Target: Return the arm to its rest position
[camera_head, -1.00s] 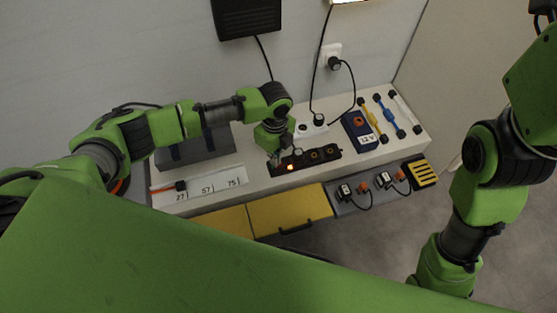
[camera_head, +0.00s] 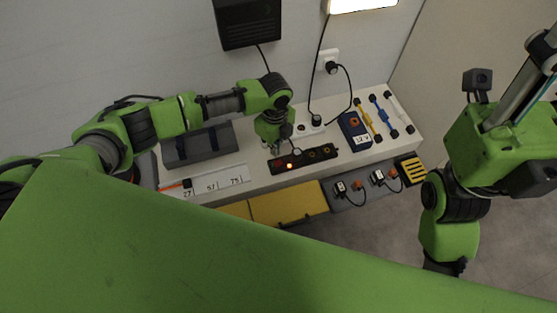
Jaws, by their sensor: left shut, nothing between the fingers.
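My left arm reaches in from the left over the white bench, its wrist bent down. My left gripper (camera_head: 277,150) hangs just above the left part of a black power strip (camera_head: 318,156). It is shut with nothing visible in it; its fingertips are small and dark against the strip, so I cannot tell whether they touch it. The strip has a lit orange-red light near its left end. My right arm hangs at the right edge, and its gripper is out of view.
Behind the strip stand a white socket block (camera_head: 309,128) and a blue 12 V box (camera_head: 355,131). A grey case (camera_head: 198,146) and a numbered strip (camera_head: 218,182) lie left. Yellow drawers (camera_head: 288,205) and a grey shelf with plugs (camera_head: 349,191) line the front. A wall outlet (camera_head: 329,60) has cables.

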